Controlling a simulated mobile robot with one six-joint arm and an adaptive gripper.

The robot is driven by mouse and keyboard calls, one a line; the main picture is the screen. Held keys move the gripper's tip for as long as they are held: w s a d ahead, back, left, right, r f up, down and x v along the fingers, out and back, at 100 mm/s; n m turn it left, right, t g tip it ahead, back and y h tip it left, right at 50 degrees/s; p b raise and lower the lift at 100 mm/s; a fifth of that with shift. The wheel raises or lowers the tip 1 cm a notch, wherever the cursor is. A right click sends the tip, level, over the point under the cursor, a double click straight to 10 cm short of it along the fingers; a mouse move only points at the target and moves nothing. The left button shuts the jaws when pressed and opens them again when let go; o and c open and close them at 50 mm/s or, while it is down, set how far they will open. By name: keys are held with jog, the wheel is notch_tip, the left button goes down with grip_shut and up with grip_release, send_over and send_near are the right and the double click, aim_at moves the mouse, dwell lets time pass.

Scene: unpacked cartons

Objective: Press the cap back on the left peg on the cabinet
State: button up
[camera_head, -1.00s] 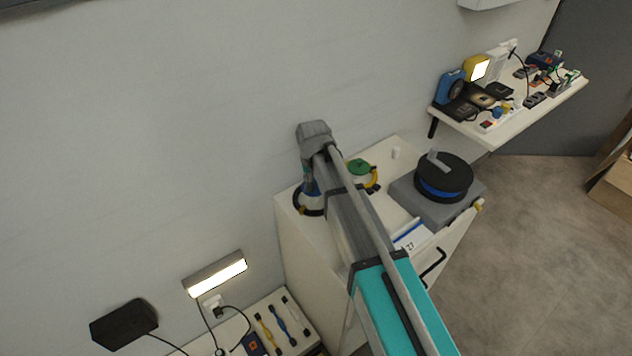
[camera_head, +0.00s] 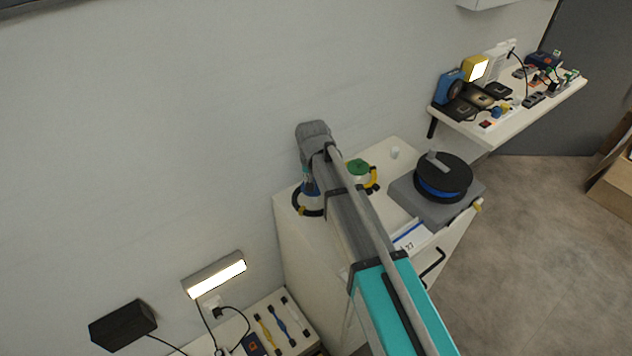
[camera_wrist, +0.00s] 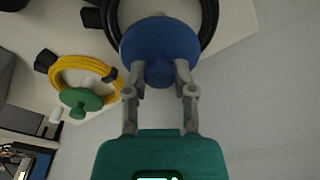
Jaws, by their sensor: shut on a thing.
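My gripper (camera_wrist: 160,72) is shut on the knob of a blue cap (camera_wrist: 160,40), with one finger on each side. The cap's disc faces away from the gripper, over a black cable coil (camera_wrist: 209,18) on the cabinet (camera_head: 290,222). In the head view the blue cap (camera_head: 308,188) is just above the black coil (camera_head: 298,206) at the cabinet's left, wall side. The cap and my arm hide the left peg's top, so I cannot tell whether they touch. A green cap (camera_wrist: 80,100) sits in a yellow coil (camera_wrist: 112,75) beside it.
A bare white peg (camera_head: 395,153) stands farther right on the cabinet. A black and blue reel (camera_head: 444,178) on a grey box is at the cabinet's right. The wall is close behind the coils. A lit lamp (camera_head: 215,275) is on the wall at lower left.

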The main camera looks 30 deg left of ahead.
jog(key=shift+f+b, duration=0.95)
dwell(0.5)
jog(key=o, duration=1)
jog(key=shift+c, duration=0.2)
jog(key=shift+o, duration=1.8)
jog(key=shift+w, duration=0.15)
jog(key=shift+r, duration=0.2)
